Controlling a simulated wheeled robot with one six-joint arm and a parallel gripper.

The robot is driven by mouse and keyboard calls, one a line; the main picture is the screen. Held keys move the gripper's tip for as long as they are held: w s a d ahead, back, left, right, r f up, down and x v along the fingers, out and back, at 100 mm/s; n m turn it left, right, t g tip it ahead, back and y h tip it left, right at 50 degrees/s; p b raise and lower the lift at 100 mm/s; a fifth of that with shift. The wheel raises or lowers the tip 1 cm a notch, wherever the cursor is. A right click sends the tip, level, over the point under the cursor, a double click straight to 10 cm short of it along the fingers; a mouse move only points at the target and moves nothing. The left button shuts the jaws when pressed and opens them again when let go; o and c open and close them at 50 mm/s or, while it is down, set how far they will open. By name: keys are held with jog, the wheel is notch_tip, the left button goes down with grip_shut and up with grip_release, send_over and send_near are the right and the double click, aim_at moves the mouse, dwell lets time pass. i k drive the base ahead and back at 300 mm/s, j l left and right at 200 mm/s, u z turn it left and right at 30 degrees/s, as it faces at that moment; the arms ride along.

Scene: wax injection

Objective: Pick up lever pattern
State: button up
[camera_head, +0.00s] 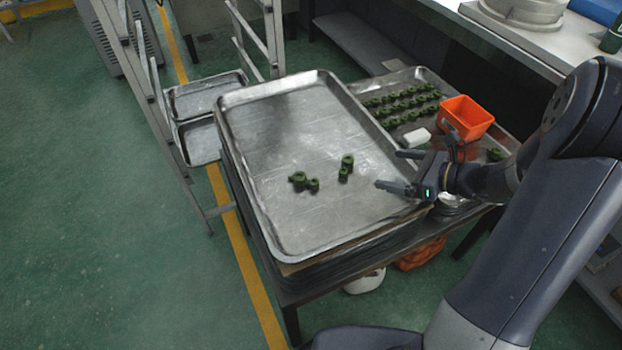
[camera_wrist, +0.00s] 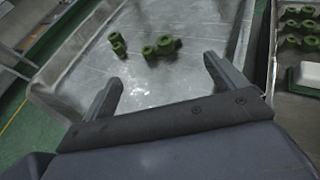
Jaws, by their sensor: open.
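Two green lever patterns lie apart on the large metal tray (camera_head: 290,115). One lever pattern (camera_head: 304,181) is left of the tray's middle, and the other lever pattern (camera_head: 346,167) is a little to its right, nearer my gripper. In the wrist view they show ahead of the fingers, one at the upper left (camera_wrist: 117,44) and one near the middle (camera_wrist: 162,47). My gripper (camera_head: 390,170) is open and empty above the tray's right side. Its two fingers also show in the wrist view (camera_wrist: 165,88), with bare tray between them.
A second tray (camera_head: 372,88) on the right holds several rows of green patterns (camera_head: 400,102), an orange bin (camera_head: 467,117) and a white block (camera_head: 416,137). A metal rack (camera_head: 150,85) with trays stands at the left. Most of the large tray is bare.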

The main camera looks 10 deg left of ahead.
aim_at(496, 153)
jog(key=z, duration=0.8)
